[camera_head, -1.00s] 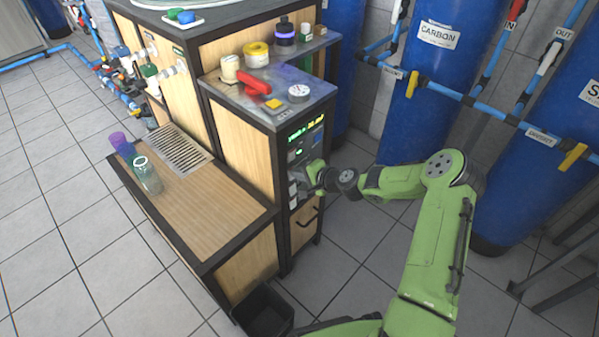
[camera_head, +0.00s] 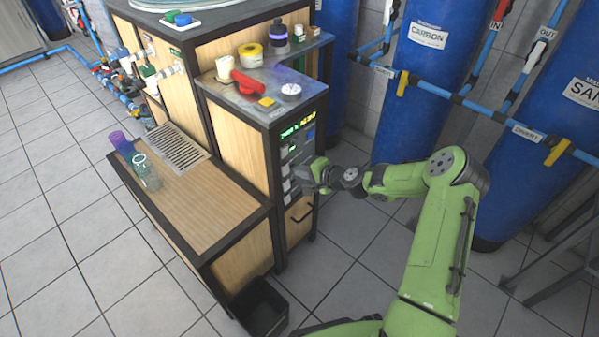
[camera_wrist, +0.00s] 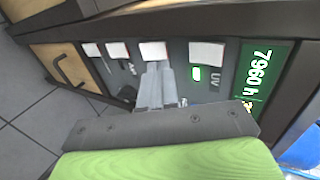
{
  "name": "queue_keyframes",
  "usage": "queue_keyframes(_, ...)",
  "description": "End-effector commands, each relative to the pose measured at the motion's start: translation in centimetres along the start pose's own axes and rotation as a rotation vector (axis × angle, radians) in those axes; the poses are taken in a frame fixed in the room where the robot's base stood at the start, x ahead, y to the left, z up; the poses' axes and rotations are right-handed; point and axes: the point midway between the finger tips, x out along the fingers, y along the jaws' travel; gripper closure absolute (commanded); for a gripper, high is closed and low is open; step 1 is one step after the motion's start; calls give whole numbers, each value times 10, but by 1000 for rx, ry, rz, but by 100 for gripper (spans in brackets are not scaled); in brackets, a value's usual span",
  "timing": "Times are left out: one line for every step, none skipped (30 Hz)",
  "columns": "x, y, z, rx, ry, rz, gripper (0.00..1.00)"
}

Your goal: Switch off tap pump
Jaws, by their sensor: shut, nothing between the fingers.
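The control panel (camera_head: 291,160) on the cabinet's narrow front has a lit display and a column of white rocker switches. In the wrist view the panel appears turned sideways. A green lamp (camera_wrist: 196,73) glows beside the switch (camera_wrist: 206,53) labelled UV. Another white switch (camera_wrist: 153,51) is straight in front of my fingertips, with two more white switches (camera_wrist: 117,51) (camera_wrist: 91,50) beyond it. Labels near my fingers are partly hidden or too blurred to read, so I cannot tell which switch is the tap pump's. My gripper (camera_head: 298,177) is shut and empty at the panel (camera_wrist: 160,70); contact is unclear.
The display (camera_wrist: 260,75) reads 7960 h. A drawer handle (camera_head: 300,214) is below the switches. A black bin (camera_head: 262,308) stands on the floor in front. Blue tanks (camera_head: 425,90) and pipes stand behind my arm. A red-handled object (camera_head: 255,84) lies on the cabinet top.

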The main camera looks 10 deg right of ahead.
Motion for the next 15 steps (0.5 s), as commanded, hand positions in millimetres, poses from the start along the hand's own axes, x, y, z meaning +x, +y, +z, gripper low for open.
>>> queue_keyframes(-11, -4, 0, 0, 0, 2, 100)
queue_keyframes(-16, -5, 0, 0, 2, 1, 100)
queue_keyframes(-23, -7, 0, 0, 1, 0, 100)
queue_keyframes(-28, -8, 0, 0, 1, 1, 100)
queue_keyframes(-34, -9, 0, 0, 1, 1, 100)
queue_keyframes(-41, -10, 0, 0, 2, 1, 100)
queue_keyframes(-47, -11, 0, 1, 1, 1, 100)
queue_keyframes(-53, -12, 0, 1, 3, 2, 100)
queue_keyframes(-62, -14, 0, 0, 2, 2, 100)
queue_keyframes(-67, -15, 0, 0, 2, 1, 100)
queue_keyframes(-73, -16, 0, 0, 2, 1, 100)
queue_keyframes(-80, -17, 0, 0, 2, 2, 100)
queue_keyframes(-84, -18, 0, 1, 1, 1, 100)
queue_keyframes(-88, -19, 0, 1, 2, 1, 100)
queue_keyframes(-92, -19, 0, 0, 1, 1, 100)
